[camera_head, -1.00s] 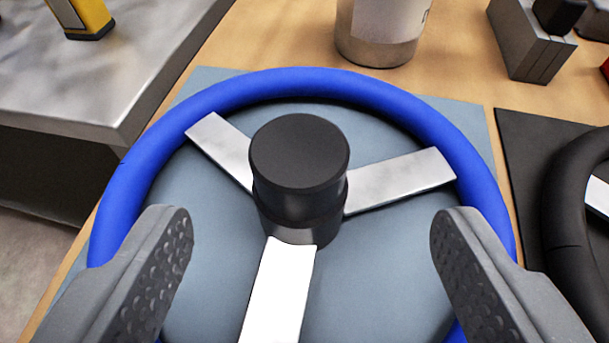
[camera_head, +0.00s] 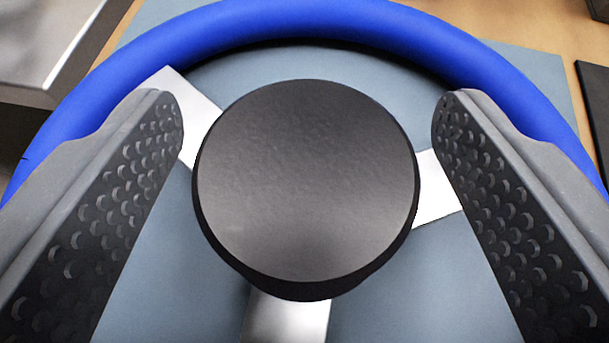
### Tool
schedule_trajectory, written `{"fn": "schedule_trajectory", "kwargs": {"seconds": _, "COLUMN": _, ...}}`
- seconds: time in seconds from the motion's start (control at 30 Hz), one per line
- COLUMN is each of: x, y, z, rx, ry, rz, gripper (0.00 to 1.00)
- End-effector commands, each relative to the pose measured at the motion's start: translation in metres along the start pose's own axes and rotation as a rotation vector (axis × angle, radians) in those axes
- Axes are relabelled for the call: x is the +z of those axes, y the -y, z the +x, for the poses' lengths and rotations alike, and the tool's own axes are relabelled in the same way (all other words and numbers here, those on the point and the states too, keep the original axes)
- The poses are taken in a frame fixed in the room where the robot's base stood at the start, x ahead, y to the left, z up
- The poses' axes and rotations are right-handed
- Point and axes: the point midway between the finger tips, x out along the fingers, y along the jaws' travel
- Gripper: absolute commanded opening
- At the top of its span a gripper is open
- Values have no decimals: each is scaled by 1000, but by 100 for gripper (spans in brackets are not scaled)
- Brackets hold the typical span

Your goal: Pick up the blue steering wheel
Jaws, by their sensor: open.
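The blue steering wheel (camera_head: 300,22) lies flat on a grey-blue mat (camera_head: 390,292) and fills most of the view. Its black round hub (camera_head: 306,185) stands up in the middle, with silver spokes running out from it; the lower part of the rim is out of view. My gripper (camera_head: 306,110) is open, with one dimpled finger on each side of the hub. There is a gap between each finger and the hub. The fingers hide parts of the upper spokes and the sides of the rim.
A metal-topped surface (camera_head: 45,40) is at the upper left. The wooden table top (camera_head: 500,22) shows at the upper right, with the edge of a black mat (camera_head: 594,95) at the right side.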

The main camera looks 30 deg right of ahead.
Motion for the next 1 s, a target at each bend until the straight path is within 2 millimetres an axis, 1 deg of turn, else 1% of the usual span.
{"fn": "schedule_trajectory", "kwargs": {"seconds": 0.17, "x": -1, "y": 0, "z": 0, "rx": 0, "ry": -1, "rz": 0, "gripper": 69}}
{"fn": "schedule_trajectory", "kwargs": {"seconds": 0.2, "x": -1, "y": 0, "z": 0, "rx": 0, "ry": -1, "rz": 0, "gripper": 63}}
{"fn": "schedule_trajectory", "kwargs": {"seconds": 0.27, "x": -1, "y": 0, "z": 0, "rx": 0, "ry": -1, "rz": 0, "gripper": 46}}
{"fn": "schedule_trajectory", "kwargs": {"seconds": 0.3, "x": -1, "y": 0, "z": 0, "rx": 0, "ry": -1, "rz": 0, "gripper": 35}}
{"fn": "schedule_trajectory", "kwargs": {"seconds": 0.37, "x": -1, "y": 0, "z": 0, "rx": 0, "ry": -2, "rz": 0, "gripper": 18}}
{"fn": "schedule_trajectory", "kwargs": {"seconds": 0.4, "x": -1, "y": 0, "z": 0, "rx": 0, "ry": -2, "rz": 0, "gripper": 7}}
{"fn": "schedule_trajectory", "kwargs": {"seconds": 0.43, "x": -1, "y": 0, "z": 0, "rx": 0, "ry": -2, "rz": 0, "gripper": 0}}
{"fn": "schedule_trajectory", "kwargs": {"seconds": 0.8, "x": -3, "y": 0, "z": -1, "rx": 0, "ry": -3, "rz": 1, "gripper": 0}}
{"fn": "schedule_trajectory", "kwargs": {"seconds": 1.0, "x": -14, "y": 1, "z": -6, "rx": -1, "ry": -4, "rz": 1, "gripper": 0}}
